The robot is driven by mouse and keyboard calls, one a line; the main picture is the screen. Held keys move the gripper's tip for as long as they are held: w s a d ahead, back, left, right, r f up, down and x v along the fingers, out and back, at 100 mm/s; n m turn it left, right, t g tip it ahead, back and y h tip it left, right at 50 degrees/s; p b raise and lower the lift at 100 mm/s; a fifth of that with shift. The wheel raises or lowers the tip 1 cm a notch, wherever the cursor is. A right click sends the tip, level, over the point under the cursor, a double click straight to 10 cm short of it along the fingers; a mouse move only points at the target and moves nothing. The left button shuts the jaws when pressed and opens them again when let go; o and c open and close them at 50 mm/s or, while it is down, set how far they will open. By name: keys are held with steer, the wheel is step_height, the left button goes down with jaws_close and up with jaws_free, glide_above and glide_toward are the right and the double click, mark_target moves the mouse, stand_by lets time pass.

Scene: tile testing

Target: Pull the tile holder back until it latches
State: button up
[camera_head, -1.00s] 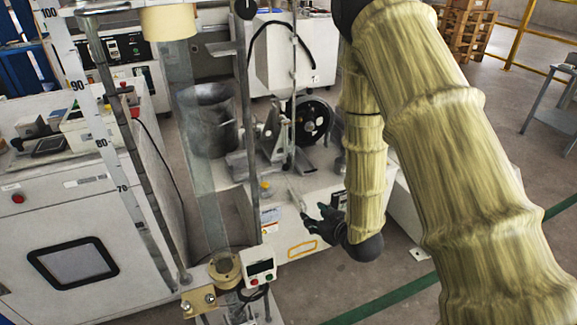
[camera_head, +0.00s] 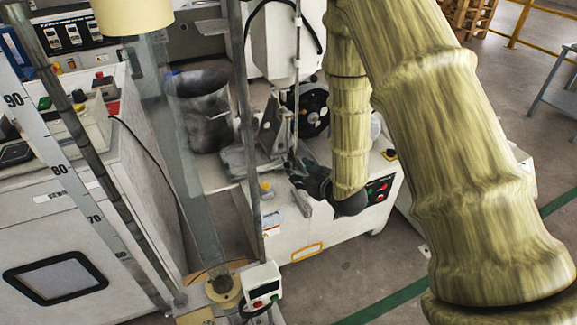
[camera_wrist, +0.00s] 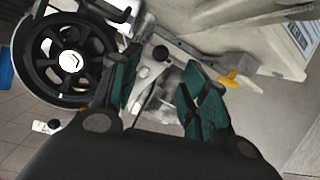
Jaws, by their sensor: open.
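My gripper (camera_head: 297,170) is open and stands at the front of the white testing machine (camera_head: 290,235), close to its grey metal mechanism (camera_head: 270,132). In the wrist view my gripper (camera_wrist: 160,62) has its dark green fingers spread. A black round knob (camera_wrist: 160,53) on a metal part shows between the fingertips; I cannot tell whether they touch it. A grey metal arm (camera_wrist: 200,55) runs to the right from there, above an orange-tipped piece (camera_wrist: 230,79). Which of these metal parts is the tile holder is not clear.
A large black wheel (camera_wrist: 72,60) is left of the fingers. A clear tube (camera_head: 180,160) and a marked scale (camera_head: 62,170) rise in the foreground. A white cabinet (camera_head: 60,220) stands left. Open floor (camera_head: 400,255) lies right of the machine.

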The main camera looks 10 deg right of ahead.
mark_target(289, 165)
steer(key=b+x, duration=0.1)
steer(key=x, duration=0.6)
steer(key=shift+w+a+f, duration=0.1)
steer(key=shift+w+a, duration=0.05)
steer(key=shift+w, duration=0.05)
jaws_close()
